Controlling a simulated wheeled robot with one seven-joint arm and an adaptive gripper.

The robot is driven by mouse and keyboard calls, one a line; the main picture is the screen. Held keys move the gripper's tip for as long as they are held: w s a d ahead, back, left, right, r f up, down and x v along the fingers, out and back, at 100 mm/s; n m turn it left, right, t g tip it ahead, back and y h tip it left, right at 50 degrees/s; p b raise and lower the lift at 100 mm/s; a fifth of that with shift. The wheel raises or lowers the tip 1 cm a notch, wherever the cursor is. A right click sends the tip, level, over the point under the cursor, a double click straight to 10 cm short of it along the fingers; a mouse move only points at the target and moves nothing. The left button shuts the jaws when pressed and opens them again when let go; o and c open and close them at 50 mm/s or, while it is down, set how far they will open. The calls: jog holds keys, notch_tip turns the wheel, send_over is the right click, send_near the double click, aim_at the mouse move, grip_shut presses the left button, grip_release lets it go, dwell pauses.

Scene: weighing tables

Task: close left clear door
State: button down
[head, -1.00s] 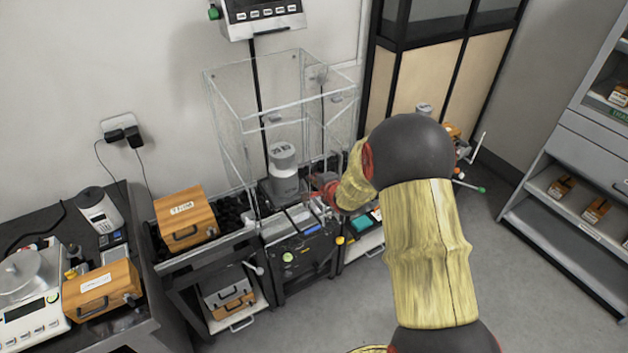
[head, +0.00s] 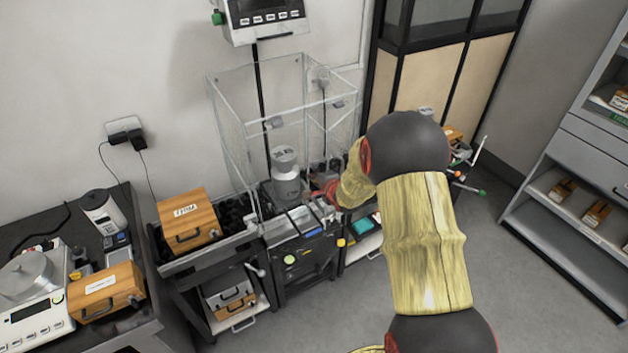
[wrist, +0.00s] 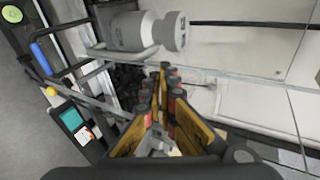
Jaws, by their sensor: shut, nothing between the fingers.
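The clear case (head: 342,103) stands on the middle cart against the wall, with see-through walls and pale edges. Its left clear pane (head: 232,130) faces the left cart. I cannot tell from the faint edges how far that door stands open. A grey metal weight (head: 286,180) stands upright inside the case; it also shows sideways in the wrist view (wrist: 130,31). My gripper (head: 327,192) is low at the right part of the case, partly hidden by my arm. In the wrist view my gripper (wrist: 165,88) is shut and empty, beside the weight and apart from it.
A wooden box (head: 188,222) sits on the left cart, close to the case. A scale (head: 35,285) and another wooden box (head: 105,290) are on the dark table at far left. A display (head: 265,15) hangs above. Open floor lies in front; shelves (head: 575,200) stand right.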

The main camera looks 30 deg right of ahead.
jog(key=v, duration=1)
